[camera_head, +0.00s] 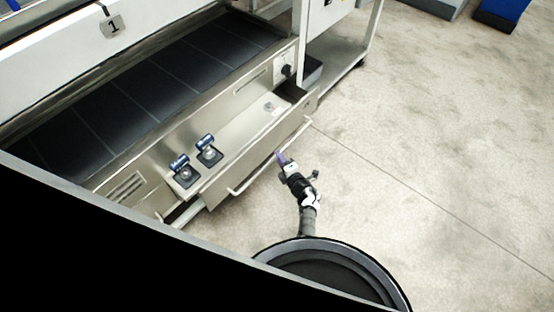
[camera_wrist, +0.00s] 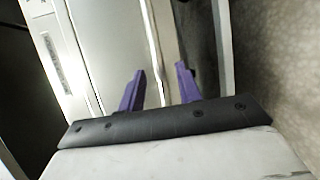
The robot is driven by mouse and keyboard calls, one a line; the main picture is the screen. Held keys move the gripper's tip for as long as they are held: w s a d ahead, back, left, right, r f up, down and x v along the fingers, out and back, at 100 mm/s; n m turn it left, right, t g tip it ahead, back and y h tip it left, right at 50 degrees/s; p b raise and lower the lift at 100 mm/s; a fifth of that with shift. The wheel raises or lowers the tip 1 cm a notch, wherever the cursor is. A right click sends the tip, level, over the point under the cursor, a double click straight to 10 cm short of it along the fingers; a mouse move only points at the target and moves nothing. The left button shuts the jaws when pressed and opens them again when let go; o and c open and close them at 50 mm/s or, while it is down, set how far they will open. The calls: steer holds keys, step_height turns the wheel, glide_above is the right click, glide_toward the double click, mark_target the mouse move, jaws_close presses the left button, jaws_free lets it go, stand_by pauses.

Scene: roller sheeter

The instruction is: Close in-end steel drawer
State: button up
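The steel drawer (camera_head: 250,157) stands pulled out from the front of the machine in the head view, its inside open to view. A long bar handle (camera_head: 250,182) runs along its front face. My gripper (camera_head: 281,157) is at the outer side of the drawer front, close to the handle; I cannot tell whether it touches. In the wrist view, the two purple fingers of my gripper (camera_wrist: 160,68) are apart with nothing clearly held between them. Bright steel surfaces of the drawer (camera_wrist: 110,45) lie beyond and left of the fingers.
Two blue-handled parts (camera_head: 205,140) (camera_head: 180,162) sit on dark pads near the drawer's left end. A dark conveyor bed (camera_head: 130,95) lies behind the drawer. A black knob (camera_head: 286,70) is on the machine's panel. The concrete floor (camera_head: 430,150) to the right is clear.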

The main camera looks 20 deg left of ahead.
steer(key=shift+b+x, duration=0.9)
steer(key=shift+x, duration=0.95)
jaws_close()
